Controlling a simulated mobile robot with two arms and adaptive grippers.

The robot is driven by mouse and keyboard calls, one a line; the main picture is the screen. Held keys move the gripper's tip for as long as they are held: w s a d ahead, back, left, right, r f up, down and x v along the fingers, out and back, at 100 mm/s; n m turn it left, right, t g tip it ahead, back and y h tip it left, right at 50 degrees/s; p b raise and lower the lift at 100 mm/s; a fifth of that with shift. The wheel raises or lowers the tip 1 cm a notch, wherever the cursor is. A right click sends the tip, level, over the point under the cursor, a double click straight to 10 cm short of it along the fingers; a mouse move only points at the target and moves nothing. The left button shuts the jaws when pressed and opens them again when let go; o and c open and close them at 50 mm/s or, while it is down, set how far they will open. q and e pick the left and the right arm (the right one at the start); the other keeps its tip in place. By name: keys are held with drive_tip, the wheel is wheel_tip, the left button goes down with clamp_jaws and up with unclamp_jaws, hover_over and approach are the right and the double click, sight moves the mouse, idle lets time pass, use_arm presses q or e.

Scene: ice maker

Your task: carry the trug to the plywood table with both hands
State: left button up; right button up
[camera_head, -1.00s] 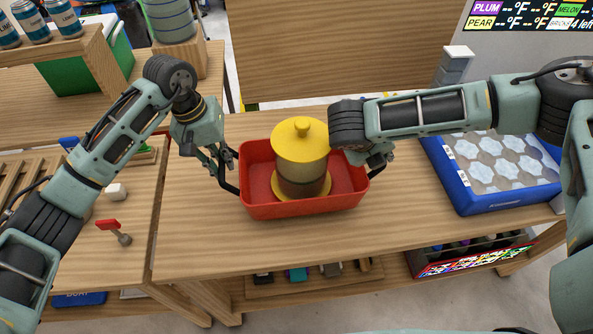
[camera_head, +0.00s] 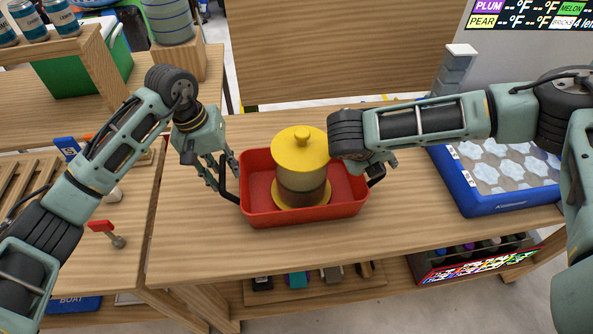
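The red trug (camera_head: 300,212) rests on the wooden table (camera_head: 290,245), with black handles at its left and right ends. A yellow-lidded container (camera_head: 302,160) with a brownish band and a yellow base stands upright inside it. My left gripper (camera_head: 222,172) is at the left handle (camera_head: 229,190); its fingers look spread, with the handle showing beside them. My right gripper (camera_head: 382,164) is just above the right handle (camera_head: 377,176); its fingers are partly hidden by its own wrist, and I cannot tell if they touch.
A blue tray (camera_head: 482,206) of pale hexagonal pieces stands at the right of the table. A red-handled item (camera_head: 103,227) lies on the lower bench at left. A shelf under the table holds small items. The table's front and left are clear.

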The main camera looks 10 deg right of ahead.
use_arm(q)
drive_tip(key=shift+w+a+r, duration=0.1)
drive_tip(key=shift+r, duration=0.05)
use_arm(e)
drive_tip(key=shift+r, duration=0.1)
use_arm(q)
wheel_tip(320, 180, up, 11)
drive_tip(key=a, duration=0.2)
drive_tip(key=shift+r, duration=0.2)
use_arm(e)
drive_tip(key=v, duration=1.1)
drive_tip(key=shift+a+r, duration=0.15)
drive_tip(key=shift+r, duration=0.15)
drive_tip(key=shift+s, duration=0.15)
